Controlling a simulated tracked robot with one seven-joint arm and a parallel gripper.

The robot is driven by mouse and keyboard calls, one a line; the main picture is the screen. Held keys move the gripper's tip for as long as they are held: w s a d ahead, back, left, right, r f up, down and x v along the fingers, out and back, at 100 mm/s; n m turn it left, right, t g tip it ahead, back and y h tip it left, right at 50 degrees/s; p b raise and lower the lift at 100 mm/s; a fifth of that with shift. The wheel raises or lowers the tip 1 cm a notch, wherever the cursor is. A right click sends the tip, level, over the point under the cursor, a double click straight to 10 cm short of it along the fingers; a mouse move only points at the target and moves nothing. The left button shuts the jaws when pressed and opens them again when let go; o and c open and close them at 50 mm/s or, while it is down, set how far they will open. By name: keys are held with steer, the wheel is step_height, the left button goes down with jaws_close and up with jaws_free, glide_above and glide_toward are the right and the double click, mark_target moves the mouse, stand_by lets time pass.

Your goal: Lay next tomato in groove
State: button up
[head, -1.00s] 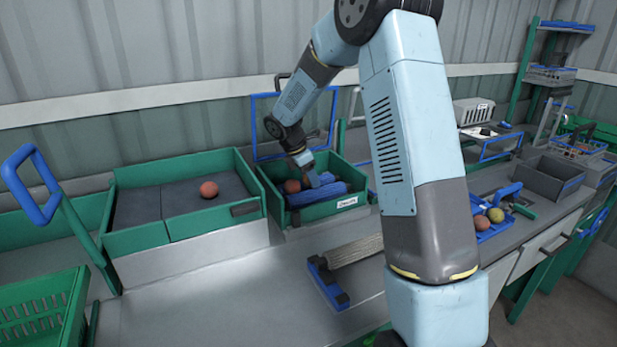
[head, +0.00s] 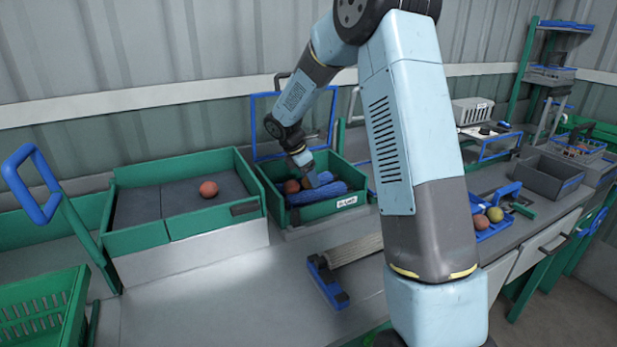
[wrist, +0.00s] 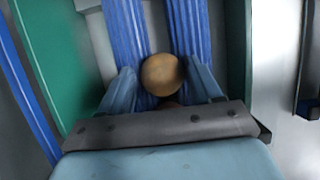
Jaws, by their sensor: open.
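A yellow-orange tomato (wrist: 162,75) lies at a groove between blue padded ridges (wrist: 187,30) in the wrist view. My gripper (wrist: 163,82) is open, with one finger on each side of this tomato. A darker red tomato (wrist: 168,103) shows only partly below it, mostly hidden by the gripper body. In the head view my gripper (head: 312,177) reaches down into a green-walled crate (head: 330,208) that holds the blue ridges (head: 318,194). A reddish tomato (head: 291,186) is in this crate, left of my gripper.
A green-sided bin with a dark lining (head: 140,207) stands left of the crate with one red tomato (head: 208,189). A blue tray (head: 486,234) with tomatoes stands at right. A blue-ended roller (head: 325,282) lies in front. The bench at front left is clear.

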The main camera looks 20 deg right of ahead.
steer(key=shift+s, duration=0.15)
steer(key=w+v, duration=0.1)
steer(key=v, duration=1)
steer(key=s+d+r+m, duration=0.1)
steer(key=s+r+m, duration=0.3)
steer(key=s+r, duration=0.35)
steer(key=s+d+r+m+t+y, duration=0.1)
steer(key=s+m+t+y, duration=0.1)
steer(key=s+m, duration=0.6)
steer(key=s+d+r+m+t+y, duration=0.1)
steer(key=s+m, duration=0.7)
steer(key=s, duration=1.5)
steer(key=shift+d+r+t+y, duration=0.25)
steer(key=shift+d+t+y, duration=0.45)
steer(key=shift+d+t, duration=0.1)
